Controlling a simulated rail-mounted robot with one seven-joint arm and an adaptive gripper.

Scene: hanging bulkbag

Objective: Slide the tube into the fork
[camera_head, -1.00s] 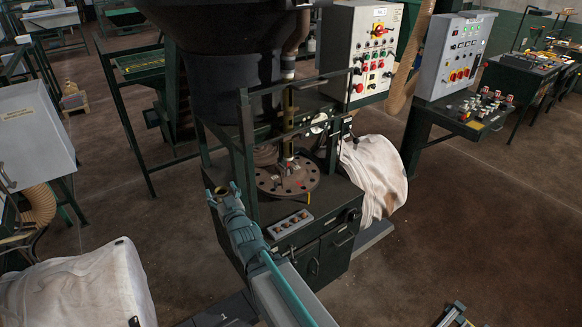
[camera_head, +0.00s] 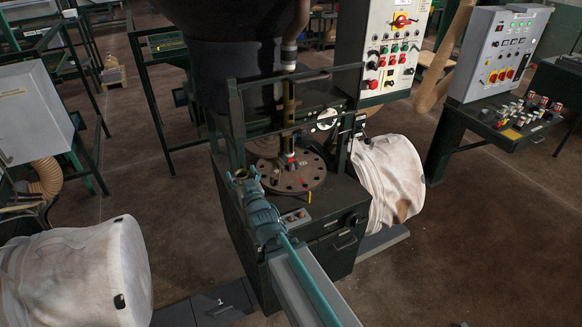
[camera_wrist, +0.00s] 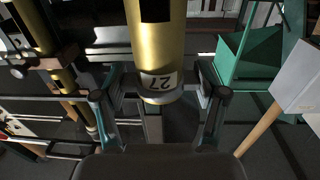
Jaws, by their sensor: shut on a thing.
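A brass tube (camera_wrist: 158,45) with a white band marked 27 stands between my gripper's fingers in the wrist view. My gripper (camera_wrist: 160,97) is shut on it near the banded end. In the head view my gripper (camera_head: 243,180) is left of the machine frame, and only a small brass ring of the tube (camera_head: 240,174) shows. Another upright brass tube (camera_head: 288,110) stands over the round bolted flange inside the frame. It also seems to show at the left of the wrist view (camera_wrist: 60,78), beside a bracket. I cannot clearly make out the fork.
The dark green frame (camera_head: 236,120) and the bolted flange (camera_head: 292,176) sit on a cabinet right of my gripper. A dark hopper (camera_head: 230,50) hangs above. Control panels (camera_head: 385,50) stand at the right. White bags (camera_head: 80,275) lie at the left and behind the cabinet.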

